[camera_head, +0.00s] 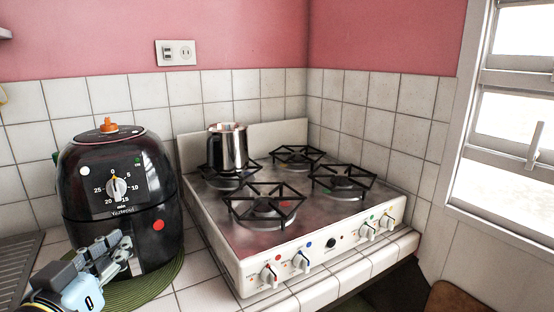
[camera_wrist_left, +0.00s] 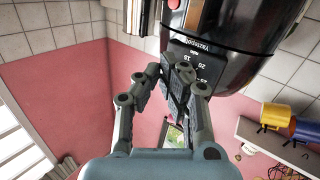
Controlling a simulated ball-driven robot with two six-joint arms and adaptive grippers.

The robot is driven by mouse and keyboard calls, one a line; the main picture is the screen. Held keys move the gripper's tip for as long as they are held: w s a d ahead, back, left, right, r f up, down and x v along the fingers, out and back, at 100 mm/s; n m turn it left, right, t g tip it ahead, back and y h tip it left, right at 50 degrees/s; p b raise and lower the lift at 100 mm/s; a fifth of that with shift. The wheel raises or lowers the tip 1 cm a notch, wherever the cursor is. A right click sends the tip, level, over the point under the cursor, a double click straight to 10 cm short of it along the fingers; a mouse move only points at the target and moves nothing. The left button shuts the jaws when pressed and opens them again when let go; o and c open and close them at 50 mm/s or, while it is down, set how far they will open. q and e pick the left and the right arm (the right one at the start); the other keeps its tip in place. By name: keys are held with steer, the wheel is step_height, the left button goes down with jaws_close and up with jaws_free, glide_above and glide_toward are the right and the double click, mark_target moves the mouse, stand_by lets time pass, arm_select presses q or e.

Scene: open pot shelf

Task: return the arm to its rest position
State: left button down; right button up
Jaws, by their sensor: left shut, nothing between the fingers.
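My left gripper (camera_head: 112,250) shows at the lower left of the head view, in front of the black air fryer (camera_head: 88,188). In the left wrist view my left gripper (camera_wrist_left: 172,85) has its fingers together, with nothing between them. The air fryer (camera_wrist_left: 235,35) fills the upper right of that view, beyond the fingertips. I cannot tell whether the fingers touch it. My right gripper is not in view.
A gas stove (camera_head: 225,235) with several black burner grates stands right of the air fryer. A metal pot (camera_head: 228,150) sits on its back left burner. The air fryer stands on a green round mat (camera_head: 150,290). A window (camera_head: 508,120) is at the right.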

arm_select(q)
steer(key=s+a+f+m+g+y, duration=0.1)
steer(key=s+f+g, duration=0.3)
steer(key=s+g, duration=0.55)
steer(key=s+a+f+m+g+y, duration=0.1)
steer(key=s+f+g, duration=0.3)
steer(key=s, duration=1)
step_height(320, 180, down, 34)
steer(key=s+a+g+b, duration=0.2)
steer(key=a+b, duration=0.1)
steer(key=b, duration=0.5)
steer(key=s+f+b, duration=0.2)
steer(key=s+f, duration=0.7)
steer(key=f, duration=0.2)
steer(key=s+f+n+b, duration=0.1)
steer(key=s+f+b, duration=0.2)
steer(key=s+f, duration=0.6)
step_height(320, 180, down, 3)
steer(key=shift+s+a+r+g+b, duration=0.15)
steer(key=shift+s+a+g+b, duration=0.1)
steer(key=shift+a+g+b, duration=0.15)
steer(key=shift+d, duration=0.1)
